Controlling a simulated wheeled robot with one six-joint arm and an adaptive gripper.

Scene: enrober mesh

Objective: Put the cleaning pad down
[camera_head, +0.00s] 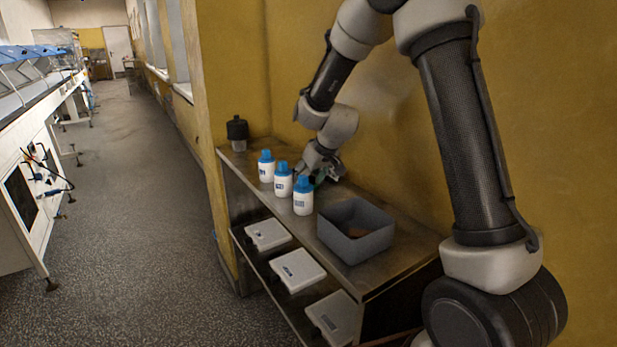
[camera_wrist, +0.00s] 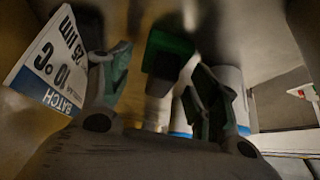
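The cleaning pad, seen as a small block with a green face and a dark face (camera_wrist: 170,48), lies just beyond my fingertips in the wrist view. My gripper (camera_wrist: 160,72) has its two fingers spread, with visible gaps beside the block, so it does not appear clamped. In the head view my gripper (camera_head: 323,176) is low over the shelf top, behind the blue-capped bottles. The pad cannot be made out clearly there, as the bottles and wrist hide that spot.
Blue-capped white bottles (camera_head: 283,180) stand in a row in front of my gripper. A grey bin (camera_head: 378,246) is to their right, a dark-lidded jar (camera_head: 237,133) at the far left end. White boxes (camera_head: 298,270) sit on the lower shelf. A printed card (camera_wrist: 58,62) stands close to my left finger.

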